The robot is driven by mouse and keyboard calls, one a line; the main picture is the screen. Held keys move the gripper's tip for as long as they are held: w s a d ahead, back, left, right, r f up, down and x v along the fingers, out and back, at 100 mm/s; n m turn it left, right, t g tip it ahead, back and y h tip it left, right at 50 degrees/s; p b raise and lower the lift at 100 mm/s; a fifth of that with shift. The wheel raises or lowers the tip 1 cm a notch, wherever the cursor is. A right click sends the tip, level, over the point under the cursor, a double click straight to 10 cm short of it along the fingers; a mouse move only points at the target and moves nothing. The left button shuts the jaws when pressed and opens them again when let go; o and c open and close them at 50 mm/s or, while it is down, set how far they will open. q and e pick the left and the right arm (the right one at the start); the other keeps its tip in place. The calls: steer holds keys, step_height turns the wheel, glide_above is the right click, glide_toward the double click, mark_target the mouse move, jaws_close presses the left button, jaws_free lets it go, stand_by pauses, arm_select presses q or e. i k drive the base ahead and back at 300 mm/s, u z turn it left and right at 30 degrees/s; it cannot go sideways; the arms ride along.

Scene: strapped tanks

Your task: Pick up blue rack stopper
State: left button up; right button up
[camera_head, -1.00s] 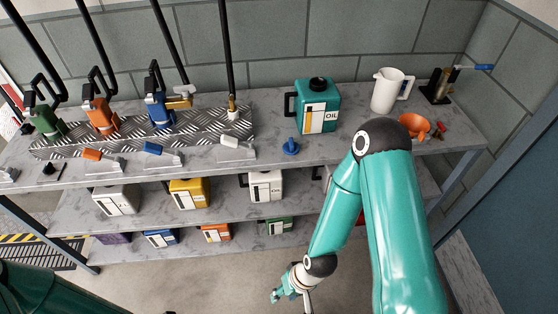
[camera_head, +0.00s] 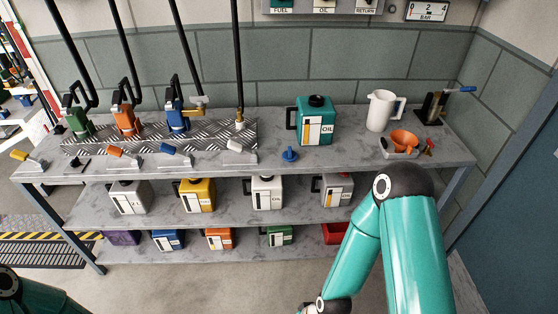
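A small blue stopper-like piece with a knob on top (camera_head: 289,154) stands upright on the top shelf, in front of the teal oil can. A blue-ended piece on a white label block (camera_head: 172,152) lies at the shelf's front edge, before the blue pump. I cannot tell from the picture which of these the task names. My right arm enters at the lower right and reaches down to the bottom edge, where its gripper is cut off. My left arm shows only as a dark green piece at the lower left; its gripper is out of view.
A metal tread plate (camera_head: 150,143) holds green, orange and blue pumps. Several cans fill the lower shelves. The top shelf is clear around the knobbed blue piece.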

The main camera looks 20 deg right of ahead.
mark_target(289, 155)
steer(key=z, duration=0.1)
steer(key=i, duration=0.95)
